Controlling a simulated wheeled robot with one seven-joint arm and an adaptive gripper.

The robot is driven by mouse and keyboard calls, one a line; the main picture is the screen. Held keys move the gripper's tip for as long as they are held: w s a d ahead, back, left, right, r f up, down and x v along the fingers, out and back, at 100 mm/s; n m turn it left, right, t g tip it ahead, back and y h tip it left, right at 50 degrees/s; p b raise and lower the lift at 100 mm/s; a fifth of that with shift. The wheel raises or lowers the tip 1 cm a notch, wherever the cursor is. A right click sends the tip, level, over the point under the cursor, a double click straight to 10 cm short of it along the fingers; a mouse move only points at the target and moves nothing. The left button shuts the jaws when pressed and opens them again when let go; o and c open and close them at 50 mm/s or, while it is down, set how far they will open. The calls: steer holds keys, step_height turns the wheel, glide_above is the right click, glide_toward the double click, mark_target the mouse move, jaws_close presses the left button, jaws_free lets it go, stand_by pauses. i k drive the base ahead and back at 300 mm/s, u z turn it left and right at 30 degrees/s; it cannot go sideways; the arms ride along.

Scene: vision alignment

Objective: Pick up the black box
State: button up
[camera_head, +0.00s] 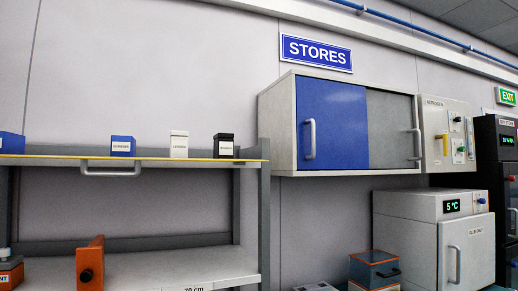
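The black box (223,146) is small, with a white label on its front. It stands upright at the right end of the upper shelf (60,159), near the shelf's yellow front edge. A white box (179,144) with a label stands to its left, with a clear gap between them. My gripper is not in view.
Blue boxes (123,146) stand further left on the shelf. A handle (112,172) hangs under its edge. A wall cabinet (283,120) with a blue door is to the right. Below are an orange object (90,264) and a white cooler (434,235).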

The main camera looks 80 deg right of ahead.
mark_target(223, 144)
steer(key=k, duration=0.75)
steer(key=z, duration=1.9)
